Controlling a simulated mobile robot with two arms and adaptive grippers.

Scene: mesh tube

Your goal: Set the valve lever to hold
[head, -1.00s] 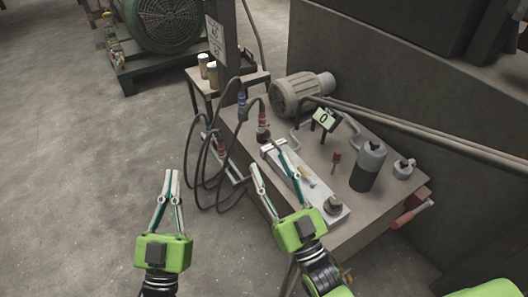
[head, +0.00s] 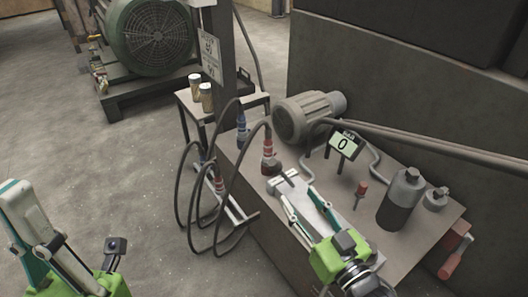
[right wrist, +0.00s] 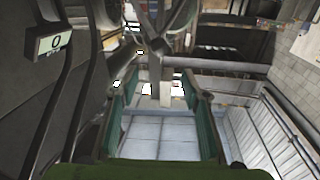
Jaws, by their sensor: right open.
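My right gripper (head: 296,190) is open and empty over the pale plate (head: 283,180) on the bench; its fingers and body cover much of the plate. In the right wrist view its two teal-padded fingers (right wrist: 160,90) stand apart with nothing between them. I cannot single out the valve lever for certain; the part of the plate with a small yellowish handle is behind my right gripper. My left gripper (head: 45,240) is large at the lower left, away from the bench, and cut by the frame; its opening is unclear.
A display reading 0 (head: 343,144) stands behind the plate. A red-handled tool (head: 360,190), a grey bottle (head: 401,199) and a small can (head: 436,199) are to its right. A red-banded connector (head: 268,158) and looping black cables (head: 181,190) are at the left. A motor (head: 299,118) sits behind.

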